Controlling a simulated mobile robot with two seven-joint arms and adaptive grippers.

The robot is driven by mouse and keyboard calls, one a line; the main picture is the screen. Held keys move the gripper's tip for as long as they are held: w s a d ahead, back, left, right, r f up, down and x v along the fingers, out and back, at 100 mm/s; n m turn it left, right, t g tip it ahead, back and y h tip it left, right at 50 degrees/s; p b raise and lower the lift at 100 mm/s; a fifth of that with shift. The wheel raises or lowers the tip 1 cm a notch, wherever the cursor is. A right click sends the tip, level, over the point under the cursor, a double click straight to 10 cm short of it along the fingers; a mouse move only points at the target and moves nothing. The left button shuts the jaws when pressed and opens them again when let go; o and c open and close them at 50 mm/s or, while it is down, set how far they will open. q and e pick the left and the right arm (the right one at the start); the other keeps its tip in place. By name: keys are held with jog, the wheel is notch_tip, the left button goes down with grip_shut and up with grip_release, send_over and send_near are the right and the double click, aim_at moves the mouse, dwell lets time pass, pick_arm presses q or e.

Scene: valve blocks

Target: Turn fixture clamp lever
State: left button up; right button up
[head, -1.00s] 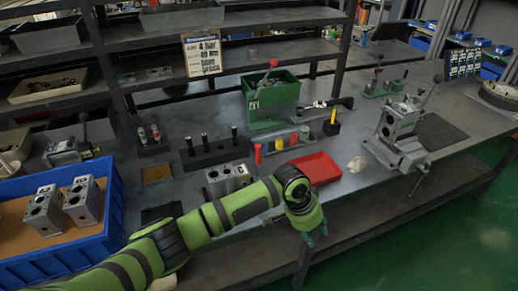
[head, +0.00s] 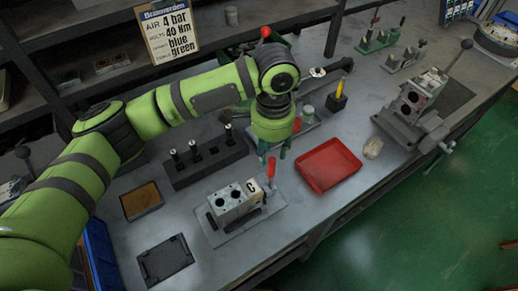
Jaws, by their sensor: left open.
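A fixture (head: 246,222) on the bench holds a grey valve block (head: 232,203) with round holes in its top. A clamp lever with a red handle (head: 271,168) stands upright at the fixture's back right corner. My left gripper (head: 273,156) points down above the fixture, fingers open. In the picture its fingertips are on either side of the red handle's top; I cannot tell whether they touch it or are level with it. The lever's lower part is partly hard to make out. My right gripper is not in view.
A red tray (head: 328,165) lies right of the fixture. A black block with several pegs (head: 206,160) stands behind it on the left. A flat black plate (head: 165,259) lies front left. Another fixture with a lever (head: 418,105) stands at the right.

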aim_at(271, 168)
pick_arm(q)
jog(key=f, duration=0.1)
jog(key=s+f+p, duration=0.1)
jog(key=shift+d+f, duration=0.35)
jog(key=f, duration=0.3)
jog(key=shift+w+a+f+p, duration=0.15)
jog(key=shift+w+f+p, duration=0.1)
jog(key=shift+p, duration=0.05)
jog(key=shift+f, duration=0.35)
grip_shut()
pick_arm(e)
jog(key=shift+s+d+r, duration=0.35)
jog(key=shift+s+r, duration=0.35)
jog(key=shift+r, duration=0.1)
